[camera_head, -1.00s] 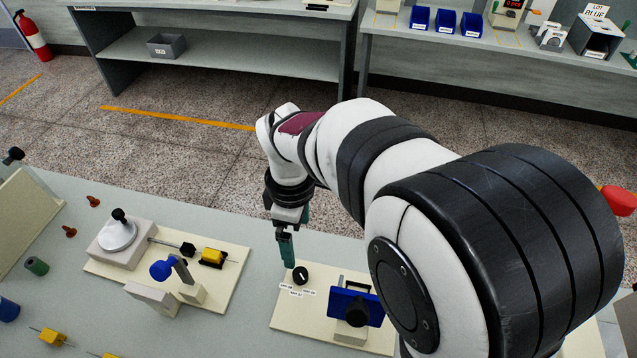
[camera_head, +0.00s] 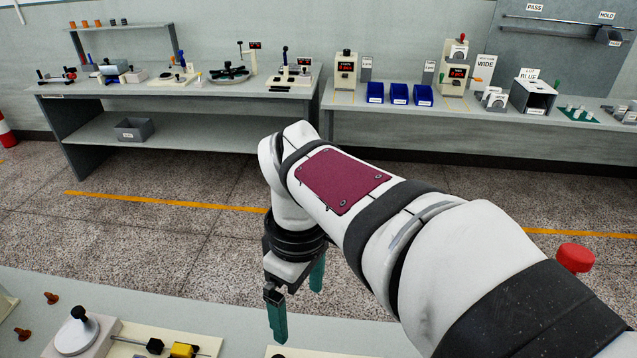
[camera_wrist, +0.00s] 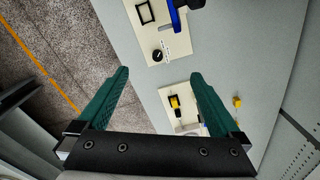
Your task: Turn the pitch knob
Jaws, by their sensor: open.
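The black round knob (camera_wrist: 157,57) sits on a cream board (camera_wrist: 152,30) in the wrist view, with a white mark on it and small white labels beside it. I cannot read these labels. In the head view only the top of the knob (camera_head: 277,355) shows at the bottom edge. My gripper (camera_wrist: 160,76) is open and empty, with its two green fingers spread wide. In the wrist view the knob appears between and slightly beyond the fingertips. In the head view my gripper (camera_head: 297,303) hangs above the bench, apart from the knob.
On the knob's board stands a blue block with a black knob (camera_wrist: 177,15). A second board carries a yellow block (camera_wrist: 174,101); another yellow piece (camera_wrist: 237,101) lies beyond it. The grey bench (camera_wrist: 215,50) between them is clear. Back benches (camera_head: 190,95) hold other devices.

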